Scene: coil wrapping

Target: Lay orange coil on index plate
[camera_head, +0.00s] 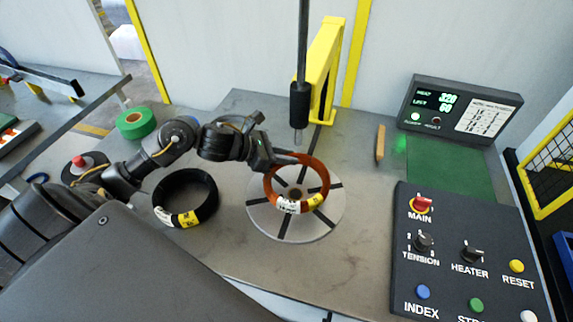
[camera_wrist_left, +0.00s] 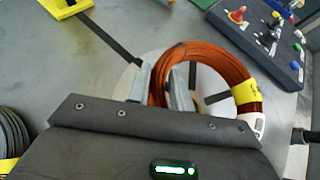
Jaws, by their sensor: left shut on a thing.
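The orange coil (camera_head: 322,172) is a ring with a white and yellow label, over the round grey index plate (camera_head: 262,222) with dark radial slots. My left gripper (camera_head: 285,160) is shut on the coil's far left side. In the left wrist view, the fingers (camera_wrist_left: 168,88) straddle the strand of the orange coil (camera_wrist_left: 215,58), above the pale index plate (camera_wrist_left: 205,82). I cannot tell whether the coil touches the plate.
A black coil (camera_head: 187,176) lies left of the plate. A dark vertical rod (camera_head: 300,100) and a yellow post (camera_head: 325,70) stand behind it. A control panel (camera_head: 450,250) is at right, a display box (camera_head: 455,108) at back right, and green tape (camera_head: 136,123) at back left.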

